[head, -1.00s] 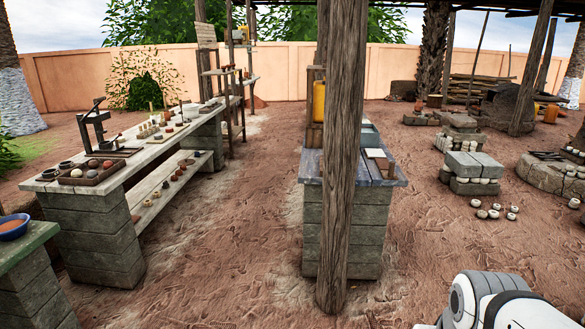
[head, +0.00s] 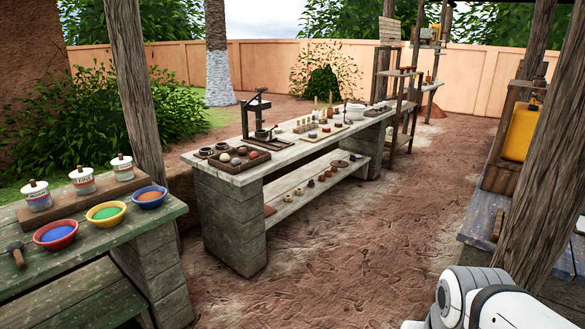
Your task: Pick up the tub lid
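No loose tub lid can be made out. Three small white tubs with labels, a left one (head: 37,198), a middle one (head: 83,183) and a right one (head: 122,169), stand in a row on a wooden board at the back of the green table (head: 95,262) on the left. Each has a dark knob on top; whether their tops are separate lids is too small to tell. A white bowl or tub (head: 356,111) stands at the far end of the long workbench. My gripper is not in view; only a white part of my arm shows at the lower right.
Bowls of blue (head: 56,236), green (head: 106,215) and orange powder (head: 150,198) stand before the tubs. The stone-legged workbench (head: 228,215) holds a press (head: 257,118). A wooden post (head: 540,185) stands right. The dirt floor (head: 350,255) between is open.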

